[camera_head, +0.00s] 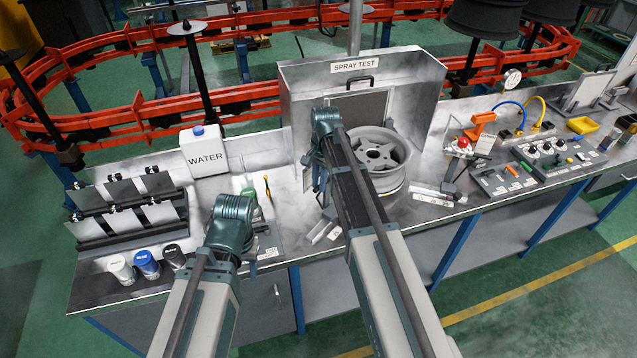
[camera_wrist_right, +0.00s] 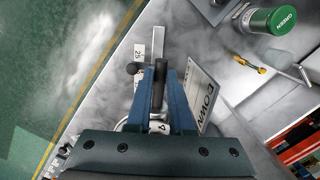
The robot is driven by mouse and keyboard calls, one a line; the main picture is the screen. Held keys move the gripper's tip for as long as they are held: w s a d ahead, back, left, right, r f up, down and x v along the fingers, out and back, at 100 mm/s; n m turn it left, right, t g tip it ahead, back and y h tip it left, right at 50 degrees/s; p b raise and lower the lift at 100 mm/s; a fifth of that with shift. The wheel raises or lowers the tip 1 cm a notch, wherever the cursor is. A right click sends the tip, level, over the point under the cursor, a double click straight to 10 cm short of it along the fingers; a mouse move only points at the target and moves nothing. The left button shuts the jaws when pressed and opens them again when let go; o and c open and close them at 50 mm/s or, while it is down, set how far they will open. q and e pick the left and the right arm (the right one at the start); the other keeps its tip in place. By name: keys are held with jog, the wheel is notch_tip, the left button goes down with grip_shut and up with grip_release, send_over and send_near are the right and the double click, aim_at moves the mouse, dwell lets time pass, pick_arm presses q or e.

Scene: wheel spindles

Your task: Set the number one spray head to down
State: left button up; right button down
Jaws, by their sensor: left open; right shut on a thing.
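My right gripper (camera_wrist_right: 160,75) has its blue fingers shut on a black lever (camera_wrist_right: 160,88) in the right wrist view. A white plate reading DOWN (camera_wrist_right: 205,98) stands right beside the fingers. A small white number tag (camera_wrist_right: 158,127) shows between the fingers, too partial to read surely. The spray head itself is mostly hidden by the gripper, and I cannot tell its setting. In the head view my right gripper (camera_head: 320,190) is at the left front of the spray test booth (camera_head: 300,95). My left gripper (camera_head: 252,262) is open and empty near the bench's front edge.
A wheel (camera_head: 375,155) sits in the booth, right of my right arm. A water jug (camera_head: 203,155), panel racks (camera_head: 130,205) and several cans stand left. A green can (camera_wrist_right: 282,20) and yellow-handled tool (camera_wrist_right: 248,64) lie near the right gripper. Control boxes (camera_head: 550,155) stand right.

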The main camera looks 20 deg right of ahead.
jog(key=shift+w+d+r+g+y, duration=0.4)
jog(key=shift+w+r+y, duration=0.1)
jog(key=shift+r, duration=0.2)
jog(key=shift+w+d+r+g+y, duration=0.1)
jog(key=shift+r+g+y, duration=0.2)
jog(key=shift+y, duration=0.1)
jog(key=shift+d+r+g+y, duration=0.1)
jog(key=shift+r+g+y, duration=0.1)
jog(key=shift+g+y, duration=0.15)
pick_arm(q)
jog(key=shift+r, duration=0.5)
pick_arm(e)
jog(key=shift+r+y, duration=0.25)
jog(key=shift+y, duration=0.1)
jog(key=c, duration=0.8)
grip_release()
pick_arm(q)
jog(key=shift+r, duration=0.1)
pick_arm(e)
jog(key=shift+d+r, duration=0.1)
jog(key=shift+r, duration=0.05)
